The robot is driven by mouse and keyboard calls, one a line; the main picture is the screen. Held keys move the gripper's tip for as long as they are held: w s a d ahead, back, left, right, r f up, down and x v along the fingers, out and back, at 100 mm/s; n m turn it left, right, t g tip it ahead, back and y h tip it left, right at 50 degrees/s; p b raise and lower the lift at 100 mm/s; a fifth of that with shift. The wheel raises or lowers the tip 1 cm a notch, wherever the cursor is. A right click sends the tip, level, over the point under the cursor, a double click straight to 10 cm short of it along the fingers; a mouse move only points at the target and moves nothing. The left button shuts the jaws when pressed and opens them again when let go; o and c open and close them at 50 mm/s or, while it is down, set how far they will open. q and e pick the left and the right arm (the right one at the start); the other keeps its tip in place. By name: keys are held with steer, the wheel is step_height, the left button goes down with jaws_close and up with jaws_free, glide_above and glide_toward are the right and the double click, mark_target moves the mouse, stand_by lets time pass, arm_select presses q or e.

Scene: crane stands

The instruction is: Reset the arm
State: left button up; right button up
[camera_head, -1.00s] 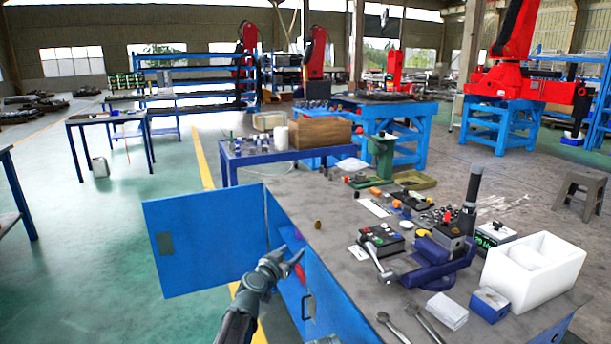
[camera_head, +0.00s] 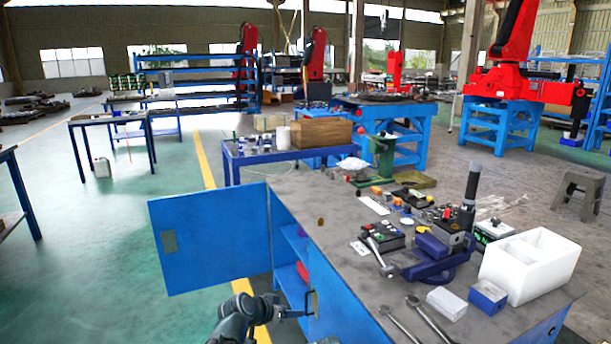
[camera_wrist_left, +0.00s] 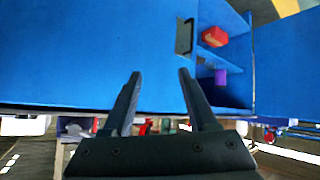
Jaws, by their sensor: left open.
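My left gripper (camera_head: 296,313) is low in the head view, in front of the blue cabinet's front and close to a dark handle (camera_head: 313,302). In the left wrist view its two black fingers (camera_wrist_left: 157,78) are spread apart with nothing between them. There the blue cabinet panel (camera_wrist_left: 90,50) fills the view beyond the fingers, and the handle (camera_wrist_left: 184,36) is up and right of them. Contact with the handle is not visible. My right gripper is not in view.
The cabinet door (camera_head: 212,240) stands open to the left. A red object (camera_wrist_left: 214,37) and a purple object (camera_wrist_left: 220,77) are inside the cabinet. The workbench top (camera_head: 340,265) carries a vise (camera_head: 437,255), a white box (camera_head: 530,266) and tools. Green floor is open at left.

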arm_select(q)
steer(key=s+a+f+n+g+y, duration=0.35)
steer(key=s+a, duration=0.25)
steer(key=s, duration=0.4)
steer(key=s+a+f+n+g+y, duration=0.2)
steer(key=s+a+f+g+y, duration=0.25)
steer(key=s, duration=0.55)
steer(key=s+d+m, duration=0.5)
steer(key=s+d, duration=0.1)
steer(key=d, duration=0.3)
step_height(320, 180, up, 30)
steer(key=p, duration=3)
steer(key=shift+w+n+h, duration=0.2)
steer(key=shift+n+h, duration=0.1)
steer(key=shift+n, duration=0.05)
steer(key=shift+d, duration=0.1)
